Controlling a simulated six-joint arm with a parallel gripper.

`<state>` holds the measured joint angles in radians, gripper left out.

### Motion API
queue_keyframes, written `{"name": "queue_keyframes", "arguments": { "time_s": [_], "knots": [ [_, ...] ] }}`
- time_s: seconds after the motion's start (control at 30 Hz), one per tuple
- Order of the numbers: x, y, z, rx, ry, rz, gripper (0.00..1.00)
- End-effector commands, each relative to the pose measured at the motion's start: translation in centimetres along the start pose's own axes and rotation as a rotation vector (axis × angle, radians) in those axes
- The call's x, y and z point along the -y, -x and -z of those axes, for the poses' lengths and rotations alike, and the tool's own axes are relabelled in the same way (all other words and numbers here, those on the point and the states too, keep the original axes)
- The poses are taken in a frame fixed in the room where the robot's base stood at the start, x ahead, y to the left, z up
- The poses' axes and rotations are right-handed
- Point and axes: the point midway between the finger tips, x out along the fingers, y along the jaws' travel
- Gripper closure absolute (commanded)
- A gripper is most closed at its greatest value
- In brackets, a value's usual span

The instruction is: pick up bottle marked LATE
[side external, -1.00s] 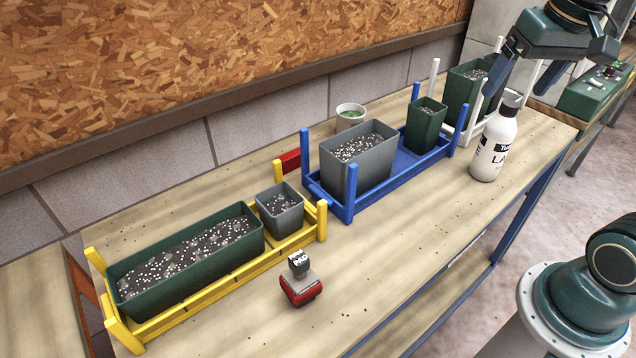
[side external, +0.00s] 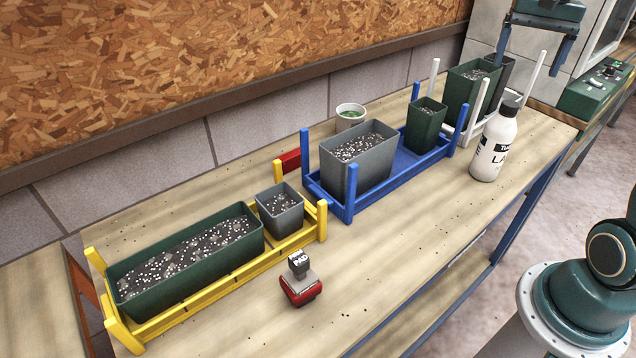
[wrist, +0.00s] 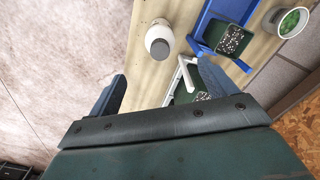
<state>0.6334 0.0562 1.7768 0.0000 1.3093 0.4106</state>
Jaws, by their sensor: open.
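The white bottle (side external: 494,146) with a dark cap stands upright on the bench at the right in the side view. Its label shows large letters beginning "LA", with the rest turned out of sight. In the wrist view the bottle (wrist: 159,40) is seen from above, grey cap toward me, beyond my jaws. My gripper (side external: 539,40) is at the top right of the side view, above and behind the bottle, apart from it. In the wrist view its two blue fingers (wrist: 160,85) are spread wide with nothing between them.
A white-posted rack (side external: 462,128) with green pots stands close behind the bottle. A blue rack (side external: 402,163) with pots is to its left, a yellow rack (side external: 318,222) farther left. A stamp (side external: 300,283) stands at the front. Bench around the bottle's front is clear.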

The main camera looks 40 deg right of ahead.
Motion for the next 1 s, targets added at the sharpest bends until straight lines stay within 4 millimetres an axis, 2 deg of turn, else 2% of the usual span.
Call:
{"name": "queue_keyframes", "arguments": {
  "time_s": [0.17,0.63,0.77,1.0],
  "knots": [
    [0.0,-1.2,0.0,0.002,0.002,-0.001,0.16],
    [0.0,-7.6,0.0,0.002,0.003,-0.001,0.16],
    [0.0,-8.4,0.0,0.001,0.003,-0.001,0.16],
    [0.0,-8.6,0.0,0.0,0.003,0.0,0.16]
  ]
}}
